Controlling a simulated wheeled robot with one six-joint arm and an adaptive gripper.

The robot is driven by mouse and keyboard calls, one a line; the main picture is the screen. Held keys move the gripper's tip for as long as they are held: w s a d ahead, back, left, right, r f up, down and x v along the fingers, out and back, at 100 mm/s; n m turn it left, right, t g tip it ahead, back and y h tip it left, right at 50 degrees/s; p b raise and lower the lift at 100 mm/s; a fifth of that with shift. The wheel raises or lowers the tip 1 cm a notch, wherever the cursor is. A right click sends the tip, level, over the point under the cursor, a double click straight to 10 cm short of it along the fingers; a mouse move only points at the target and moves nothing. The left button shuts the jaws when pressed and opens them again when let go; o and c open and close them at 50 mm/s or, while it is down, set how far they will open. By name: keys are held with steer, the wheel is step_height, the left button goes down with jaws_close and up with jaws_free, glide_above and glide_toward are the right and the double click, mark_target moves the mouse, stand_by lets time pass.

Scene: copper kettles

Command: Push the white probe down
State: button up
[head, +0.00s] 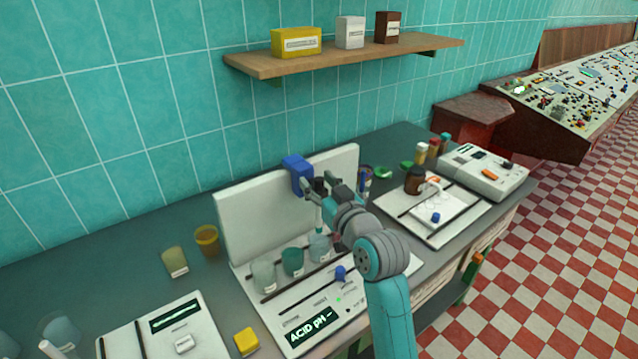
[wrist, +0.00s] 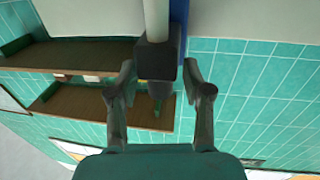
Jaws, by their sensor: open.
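The white probe (head: 318,214) shows in the head view as a thin pale stick below a dark holder, above the rear glass beaker (head: 319,248). In the wrist view the white probe (wrist: 157,18) is a pale rod ending in a dark block (wrist: 156,62). My gripper (head: 326,188) is beside the blue bracket (head: 297,174) on the upright white panel. In the wrist view my gripper (wrist: 161,84) is open, one finger on each side of the dark block. I cannot tell if either finger touches it. The arm partly hides the probe.
The white instrument (head: 315,326) reads "ACID pH –". A clear beaker (head: 264,275) and a green one (head: 292,262) stand beside the rear beaker. A wooden shelf (head: 350,58) with boxes hangs above. A second instrument (head: 484,171) is at right.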

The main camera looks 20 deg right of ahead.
jaws_close()
steer(key=shift+f, duration=0.1)
glide_above(319, 232)
steer(key=f, duration=0.7)
steer(key=shift+w+d+f, duration=0.1)
steer(key=shift+w+f, duration=0.2)
steer(key=shift+w, duration=0.05)
